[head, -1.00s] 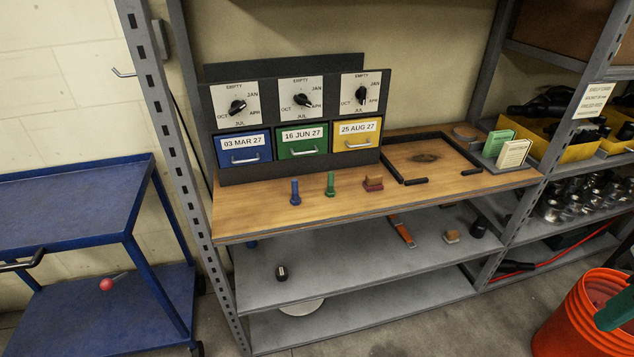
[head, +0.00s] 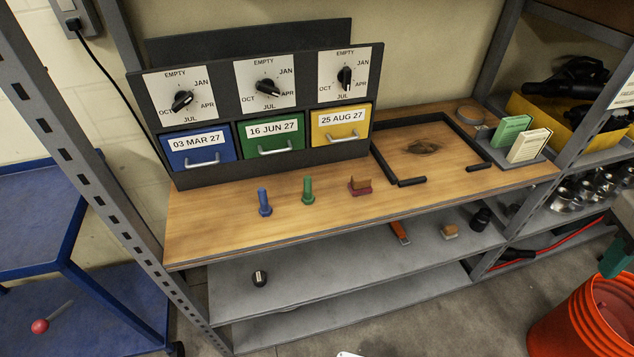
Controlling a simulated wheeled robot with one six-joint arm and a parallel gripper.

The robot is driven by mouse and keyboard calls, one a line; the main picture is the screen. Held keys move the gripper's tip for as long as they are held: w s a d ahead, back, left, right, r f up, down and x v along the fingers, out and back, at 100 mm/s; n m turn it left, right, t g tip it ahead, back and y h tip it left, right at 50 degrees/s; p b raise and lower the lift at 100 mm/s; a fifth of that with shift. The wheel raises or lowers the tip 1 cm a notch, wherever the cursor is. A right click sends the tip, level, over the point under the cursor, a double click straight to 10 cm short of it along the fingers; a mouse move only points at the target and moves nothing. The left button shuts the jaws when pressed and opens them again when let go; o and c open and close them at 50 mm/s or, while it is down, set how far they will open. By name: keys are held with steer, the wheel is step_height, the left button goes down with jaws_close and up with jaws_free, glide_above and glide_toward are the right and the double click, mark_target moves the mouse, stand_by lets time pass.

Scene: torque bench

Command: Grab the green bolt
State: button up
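The green bolt (head: 308,190) stands upright, head down, on the wooden shelf top, in front of the green drawer (head: 271,139). A blue bolt (head: 264,202) stands upright to its left, with a clear gap between them. To its right lies a small red and tan block-like item (head: 360,186). My gripper is not recognisable in the head view. A small pale shape (head: 348,354) is cut off at the bottom edge; I cannot tell what it is.
A dial cabinet with blue (head: 197,149), green and yellow drawers (head: 341,127) backs the wooden top (head: 220,220). A black frame (head: 411,182) lies right. Shelf uprights flank the top. A blue cart (head: 30,225) stands left, an orange bucket (head: 570,335) lower right. The wood before the bolts is clear.

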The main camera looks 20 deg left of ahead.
steer(key=w+f+n+t+h, duration=0.1)
steer(key=w+n+t+h, duration=0.2)
steer(key=w+n+h, duration=0.55)
steer(key=w+a+f+n+t+y, duration=0.1)
steer(key=w+a+n+t+y, duration=0.1)
steer(key=w+a+n+t, duration=0.65)
steer(key=n+t+y, duration=0.2)
steer(key=n+y, duration=0.8)
steer(key=n, duration=0.5)
glide_above(308, 182)
steer(key=d, duration=1.3)
step_height(308, 182, down, 11)
steer(key=s+a+f+n+y, duration=0.1)
steer(key=a+f+n, duration=0.1)
steer(key=a, duration=0.1)
steer(key=s+a+f+n+g+y, duration=0.1)
steer(key=s+a+f+n+y, duration=0.1)
steer(key=a, duration=0.1)
steer(key=s+a+f+n+g+y, duration=0.1)
steer(key=s+a+f+n+y, duration=0.1)
steer(key=a, duration=0.2)
steer(key=shift+a+f+n, duration=0.1)
steer(key=shift+f+n, duration=0.2)
steer(key=shift+f, duration=0.1)
steer(key=x, duration=0.6)
steer(key=shift+a, duration=0.25)
steer(key=shift+w+a+f, duration=0.2)
steer(key=shift+w+a, duration=0.05)
steer(key=shift+w, duration=0.25)
jaws_close()
